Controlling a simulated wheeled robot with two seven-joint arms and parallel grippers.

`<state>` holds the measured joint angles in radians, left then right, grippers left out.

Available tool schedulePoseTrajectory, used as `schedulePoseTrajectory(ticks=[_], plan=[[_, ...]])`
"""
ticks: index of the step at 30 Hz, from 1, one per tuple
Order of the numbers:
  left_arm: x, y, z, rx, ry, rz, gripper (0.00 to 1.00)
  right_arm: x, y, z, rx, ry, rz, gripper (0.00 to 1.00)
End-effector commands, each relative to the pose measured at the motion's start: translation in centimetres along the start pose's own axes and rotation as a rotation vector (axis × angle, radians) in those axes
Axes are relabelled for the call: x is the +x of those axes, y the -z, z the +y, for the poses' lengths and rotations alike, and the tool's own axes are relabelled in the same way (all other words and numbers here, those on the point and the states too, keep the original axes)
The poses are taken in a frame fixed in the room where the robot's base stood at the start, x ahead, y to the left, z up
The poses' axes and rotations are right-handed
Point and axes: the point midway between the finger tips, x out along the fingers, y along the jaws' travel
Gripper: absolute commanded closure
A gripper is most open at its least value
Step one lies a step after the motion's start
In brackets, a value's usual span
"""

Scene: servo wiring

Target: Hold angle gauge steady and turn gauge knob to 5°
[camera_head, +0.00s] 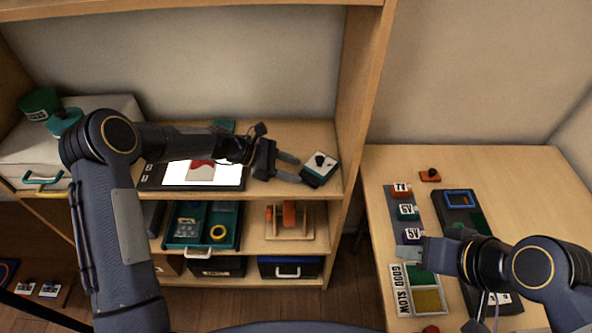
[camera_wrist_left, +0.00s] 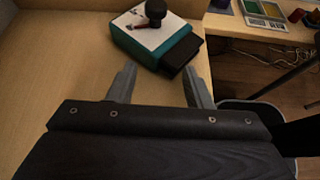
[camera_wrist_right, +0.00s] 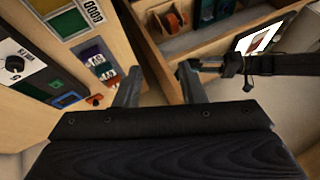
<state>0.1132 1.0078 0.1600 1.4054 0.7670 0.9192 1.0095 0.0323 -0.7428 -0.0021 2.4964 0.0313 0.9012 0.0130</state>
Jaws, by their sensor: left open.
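The angle gauge (camera_head: 319,168) is a small teal box with a white face, a black knob (camera_head: 320,160) and a black end block. It sits near the right end of the upper shelf. In the left wrist view the gauge (camera_wrist_left: 142,40) lies just beyond the fingertips, with its knob (camera_wrist_left: 155,12) on top and a red pointer (camera_wrist_left: 141,24) on its face. The scale is too small to read. My left gripper (camera_head: 292,167) is open and empty, close beside the gauge. My right gripper (camera_head: 408,252) is over the table, with its fingers (camera_wrist_right: 159,84) apart and empty.
A tablet (camera_head: 170,182) lies behind my left arm on the upper shelf (camera_head: 300,134). A wooden upright (camera_head: 355,100) stands between the gauge and the table (camera_head: 500,165). The table holds 7V, 6V and 5V blocks (camera_head: 405,210) and a GOOD/SLOW tray (camera_head: 402,291).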

Motion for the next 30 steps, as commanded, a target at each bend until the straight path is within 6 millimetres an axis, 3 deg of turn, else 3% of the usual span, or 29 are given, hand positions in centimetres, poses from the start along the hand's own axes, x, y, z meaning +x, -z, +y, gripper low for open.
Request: schedulePoseTrajectory(ticks=[1,10,17,20,23,26,30], plan=[[0.0,0.0,0.0,0.000,-0.001,0.000,0.61,0.0,0.0,0.0,0.000,0.000,0.000,0.64],[0.0,-0.1,0.0,0.001,-0.001,-0.001,1.00,0.0,0.0,0.0,0.000,0.000,0.000,0.64],[0.1,-0.2,0.0,0.001,0.000,-0.002,1.00,0.0,0.0,0.0,0.000,0.000,0.000,0.64],[0.1,-0.2,0.0,0.001,0.001,-0.003,1.00,0.0,0.0,0.0,-0.004,-0.002,-0.003,0.57],[0.1,-0.2,0.0,0.002,0.001,-0.004,1.00,0.3,-0.1,0.3,-0.059,-0.027,-0.033,0.57],[0.1,-0.3,0.0,0.002,0.002,-0.005,1.00,0.9,-0.2,1.2,-0.205,-0.095,-0.107,0.57],[0.1,-0.3,0.0,0.002,0.002,-0.006,1.00,2.1,0.8,3.2,-0.570,-0.254,-0.261,0.57]])
